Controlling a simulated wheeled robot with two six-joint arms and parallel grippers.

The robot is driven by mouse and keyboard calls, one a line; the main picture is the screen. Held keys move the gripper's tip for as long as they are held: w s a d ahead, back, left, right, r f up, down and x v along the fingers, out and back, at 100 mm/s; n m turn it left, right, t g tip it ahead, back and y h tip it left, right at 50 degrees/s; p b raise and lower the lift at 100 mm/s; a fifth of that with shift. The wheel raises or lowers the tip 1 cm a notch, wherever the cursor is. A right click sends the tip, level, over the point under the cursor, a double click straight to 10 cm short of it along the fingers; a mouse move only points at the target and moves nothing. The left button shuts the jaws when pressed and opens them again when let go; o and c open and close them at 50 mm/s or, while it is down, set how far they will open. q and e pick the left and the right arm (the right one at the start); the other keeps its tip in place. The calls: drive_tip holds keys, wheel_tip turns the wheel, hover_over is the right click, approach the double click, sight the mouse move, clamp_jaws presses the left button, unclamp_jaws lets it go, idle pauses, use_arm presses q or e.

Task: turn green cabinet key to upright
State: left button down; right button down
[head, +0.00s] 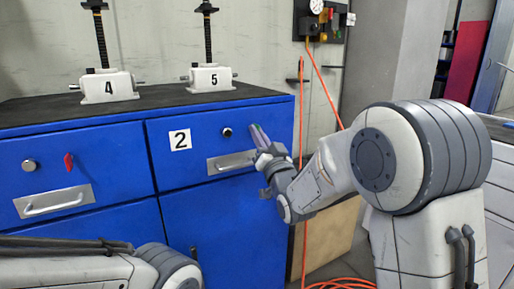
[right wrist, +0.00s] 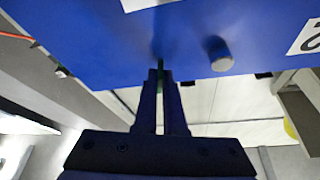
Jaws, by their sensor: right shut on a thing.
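My right gripper (head: 262,140) is at the front of the blue cabinet (head: 222,203), at the right end of the drawer marked 2. In the right wrist view its two dark fingers (right wrist: 161,75) are shut on the green key (right wrist: 161,72). Only a thin green sliver of the key shows between the fingertips, close to the blue drawer front. The fingers hide most of the key, so I cannot tell its angle. My left arm crosses the lower left of the head view; its gripper is out of view.
A round knob (head: 227,132) and a metal handle (head: 232,162) are left of my right gripper. A red key (head: 69,162) is on the left drawer. Screw jacks 4 (head: 108,86) and 5 (head: 210,77) stand on top. An orange hose (head: 301,150) hangs behind.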

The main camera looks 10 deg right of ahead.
drive_tip(key=shift+d+f+n+g+y+b, duration=0.15)
drive_tip(key=shift+n+y+b, duration=0.55)
drive_tip(key=shift+n, duration=0.6)
drive_tip(key=shift+a+r+n+g+y+b, duration=0.15)
drive_tip(key=shift+n+y+b, duration=0.55)
drive_tip(key=shift+n, duration=0.6)
drive_tip(key=shift+d+f, duration=0.1)
drive_tip(key=c, duration=1)
unclamp_jaws()
drive_tip(key=v, duration=1)
drive_tip(key=shift+s, duration=0.2)
drive_tip(key=shift+d, duration=0.1)
